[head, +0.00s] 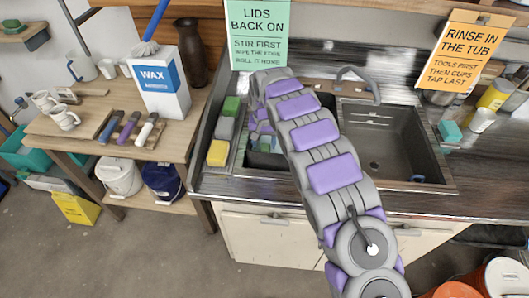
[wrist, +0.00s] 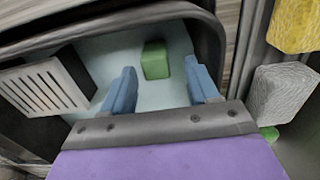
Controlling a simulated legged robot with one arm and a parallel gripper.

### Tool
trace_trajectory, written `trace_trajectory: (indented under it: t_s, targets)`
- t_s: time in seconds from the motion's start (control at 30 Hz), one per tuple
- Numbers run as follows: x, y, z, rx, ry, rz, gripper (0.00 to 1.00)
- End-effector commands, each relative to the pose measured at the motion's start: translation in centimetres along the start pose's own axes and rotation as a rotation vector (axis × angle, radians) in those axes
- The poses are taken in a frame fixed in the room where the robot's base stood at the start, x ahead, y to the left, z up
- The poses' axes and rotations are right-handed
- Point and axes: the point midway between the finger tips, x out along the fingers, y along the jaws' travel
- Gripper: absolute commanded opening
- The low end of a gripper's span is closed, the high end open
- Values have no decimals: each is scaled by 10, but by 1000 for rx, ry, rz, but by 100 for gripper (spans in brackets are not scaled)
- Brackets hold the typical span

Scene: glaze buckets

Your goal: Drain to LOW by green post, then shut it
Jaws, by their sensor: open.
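My gripper (wrist: 160,65) is open, with its two blue fingers apart over the left sink basin. A small green block (wrist: 155,60), perhaps the green post, shows between and beyond the fingertips. It stands against the pale blue-white basin bottom or liquid (wrist: 104,55); I cannot tell which this is. I cannot tell whether the fingers touch the block. A white slotted piece (wrist: 45,85) is at the left of the basin. In the head view my arm covers much of the left basin (head: 262,160). No LOW mark or drain handle can be made out.
Yellow (head: 217,153), grey (head: 224,128) and green (head: 231,105) sponges line the sink's left edge. A WAX box (head: 160,85) stands on the left table. Signs hang above the counter.

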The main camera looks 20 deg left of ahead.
Motion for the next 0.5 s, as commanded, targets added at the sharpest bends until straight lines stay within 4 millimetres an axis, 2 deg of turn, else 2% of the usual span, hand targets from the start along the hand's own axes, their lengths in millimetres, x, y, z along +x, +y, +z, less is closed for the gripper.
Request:
trace_trajectory:
  t_s: [0.03, 0.2, 0.5]
  targets:
    - [12, 1, 1, 1, -3, 1, 60]
    - [35, 3, 0, 1, 0, -2, 60]
    - [53, 2, 0, 1, 2, -2, 60]
